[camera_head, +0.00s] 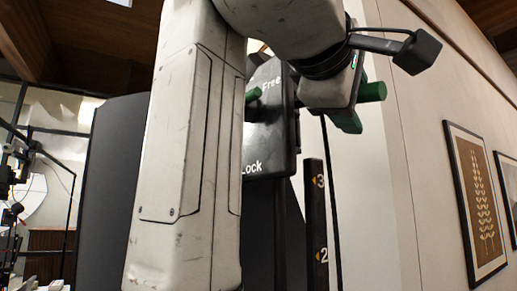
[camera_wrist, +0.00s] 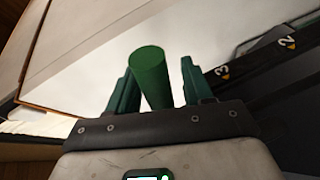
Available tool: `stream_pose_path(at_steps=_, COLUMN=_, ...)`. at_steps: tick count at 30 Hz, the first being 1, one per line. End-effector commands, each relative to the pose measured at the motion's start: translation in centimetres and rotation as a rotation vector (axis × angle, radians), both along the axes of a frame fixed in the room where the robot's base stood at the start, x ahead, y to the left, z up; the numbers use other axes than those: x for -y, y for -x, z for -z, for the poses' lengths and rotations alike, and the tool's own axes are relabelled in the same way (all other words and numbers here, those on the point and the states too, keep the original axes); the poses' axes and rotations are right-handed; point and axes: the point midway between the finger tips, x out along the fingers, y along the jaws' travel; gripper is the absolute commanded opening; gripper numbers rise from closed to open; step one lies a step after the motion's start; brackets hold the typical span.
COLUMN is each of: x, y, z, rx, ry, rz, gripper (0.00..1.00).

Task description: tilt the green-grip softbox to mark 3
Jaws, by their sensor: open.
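The green grip (camera_head: 372,91) sticks out to the right past my gripper (camera_head: 345,120) in the head view. In the wrist view the round green grip (camera_wrist: 152,78) stands between the two green fingers of my gripper (camera_wrist: 157,70). The fingers are open, with gaps visible on both sides of it. A black housing (camera_head: 270,140) reads "Free" at the top and "Lock" at the bottom, with a small green lever (camera_head: 253,95) near "Free". A black scale strip (camera_head: 316,230) shows marks 3 and 2; the marks also show in the wrist view (camera_wrist: 255,60). My arm hides part of the housing.
A large dark panel (camera_head: 112,165), perhaps the softbox body, stands left behind my arm. A thin black cable or rod (camera_head: 332,200) hangs beside the scale. Framed pictures (camera_head: 475,200) hang on the right wall. Other equipment (camera_head: 25,160) stands far left.

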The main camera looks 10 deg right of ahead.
Motion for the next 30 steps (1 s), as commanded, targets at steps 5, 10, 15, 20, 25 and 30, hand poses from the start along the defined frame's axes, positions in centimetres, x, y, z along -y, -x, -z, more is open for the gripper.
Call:
stream_pose_path(at_steps=5, x=0.07, y=-0.06, z=0.04, rx=0.001, ry=-0.001, rz=0.0, gripper=0.51)
stream_pose_path(at_steps=10, x=0.06, y=-0.05, z=0.03, rx=0.001, ry=-0.001, rz=0.0, gripper=0.42)
stream_pose_path(at_steps=15, x=0.05, y=-0.04, z=0.03, rx=0.001, ry=-0.001, rz=0.0, gripper=0.26)
stream_pose_path(at_steps=20, x=0.04, y=-0.04, z=0.03, rx=0.0, ry=0.0, rz=0.0, gripper=0.1)
stream_pose_path(at_steps=25, x=0.04, y=-0.04, z=0.04, rx=0.0, ry=0.0, rz=0.0, gripper=0.0)
stream_pose_path(at_steps=30, x=0.03, y=-0.04, z=0.04, rx=0.0, ry=0.0, rz=0.0, gripper=0.0)
